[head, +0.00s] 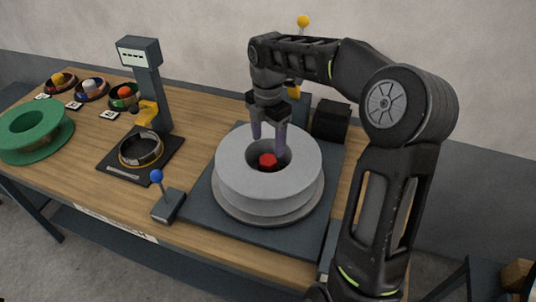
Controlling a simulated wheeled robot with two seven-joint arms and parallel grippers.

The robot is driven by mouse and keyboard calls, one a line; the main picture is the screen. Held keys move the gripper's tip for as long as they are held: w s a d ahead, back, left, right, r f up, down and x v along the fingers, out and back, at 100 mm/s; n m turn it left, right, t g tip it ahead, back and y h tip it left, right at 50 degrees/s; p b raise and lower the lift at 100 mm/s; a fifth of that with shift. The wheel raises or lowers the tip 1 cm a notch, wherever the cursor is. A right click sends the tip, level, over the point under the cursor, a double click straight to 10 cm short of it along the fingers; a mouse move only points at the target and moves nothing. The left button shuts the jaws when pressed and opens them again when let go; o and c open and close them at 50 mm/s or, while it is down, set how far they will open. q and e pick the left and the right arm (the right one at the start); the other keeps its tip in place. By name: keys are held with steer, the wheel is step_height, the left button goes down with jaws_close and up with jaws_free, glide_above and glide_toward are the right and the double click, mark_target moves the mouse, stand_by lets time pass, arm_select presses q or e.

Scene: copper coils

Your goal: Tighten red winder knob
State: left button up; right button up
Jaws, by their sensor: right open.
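The red winder knob (267,160) shows inside the central hole of a grey spool (232,180). The spool sits on a dark winder base (292,235) on the workbench. My right gripper (268,150) points down from above, with its purple fingers apart. The gripper holds nothing that I can see. My left gripper is not in view.
A lever with a blue ball (156,176) stands left of the base. A grey post with a display (139,52) rises behind a dark plate with a ring (141,149).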

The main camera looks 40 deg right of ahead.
mark_target(268, 159)
step_height(268, 159, down, 6)
steer(key=shift+f+p, duration=0.2)
steer(key=shift+p, duration=0.1)
steer(key=c, duration=1.4)
